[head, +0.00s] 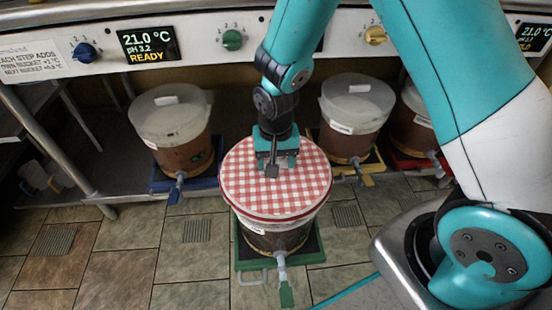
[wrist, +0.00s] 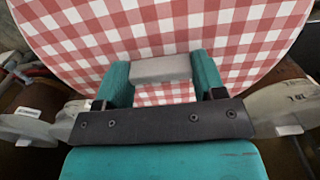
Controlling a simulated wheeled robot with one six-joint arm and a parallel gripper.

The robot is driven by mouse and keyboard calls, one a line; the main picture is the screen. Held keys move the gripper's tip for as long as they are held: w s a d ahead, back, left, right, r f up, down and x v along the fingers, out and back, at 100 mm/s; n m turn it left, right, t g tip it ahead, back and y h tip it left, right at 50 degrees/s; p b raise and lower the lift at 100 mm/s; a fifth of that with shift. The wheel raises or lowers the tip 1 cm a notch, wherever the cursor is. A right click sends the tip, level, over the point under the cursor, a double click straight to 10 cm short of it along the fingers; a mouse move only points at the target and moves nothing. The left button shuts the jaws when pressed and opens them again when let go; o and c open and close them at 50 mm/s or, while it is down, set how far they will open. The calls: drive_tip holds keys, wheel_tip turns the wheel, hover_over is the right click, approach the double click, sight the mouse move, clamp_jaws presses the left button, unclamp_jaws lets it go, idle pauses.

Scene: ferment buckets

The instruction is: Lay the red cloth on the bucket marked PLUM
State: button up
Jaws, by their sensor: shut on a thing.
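The red cloth (head: 300,195), round with red and white checks, spreads flat over the top of a bucket (head: 275,238) in front of the shelf. I cannot tell if it touches the rim all round. My gripper (head: 273,168) is above the cloth's far half, its fingers shut on a pale grey block (wrist: 160,69) at the cloth. The cloth fills the upper part of the wrist view (wrist: 90,30). The bucket's white label is mostly hidden under the cloth's edge, and I cannot read PLUM on any bucket.
The covered bucket stands on a green base (head: 312,245) with a tap in front. Lidded buckets stand behind: one on a blue base (head: 182,140), one on a yellow base (head: 357,115), another on a red base (head: 412,125). Tiled floor (head: 120,250) is clear at left.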

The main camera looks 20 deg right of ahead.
drive_tip(key=shift+f, duration=0.55)
drive_tip(key=shift+f+p, duration=0.3)
idle(2.3)
drive_tip(key=o, duration=1.1)
drive_tip(key=shift+o, duration=0.2)
drive_tip(key=shift+r+p, duration=3.35)
drive_tip(key=shift+r, duration=0.15)
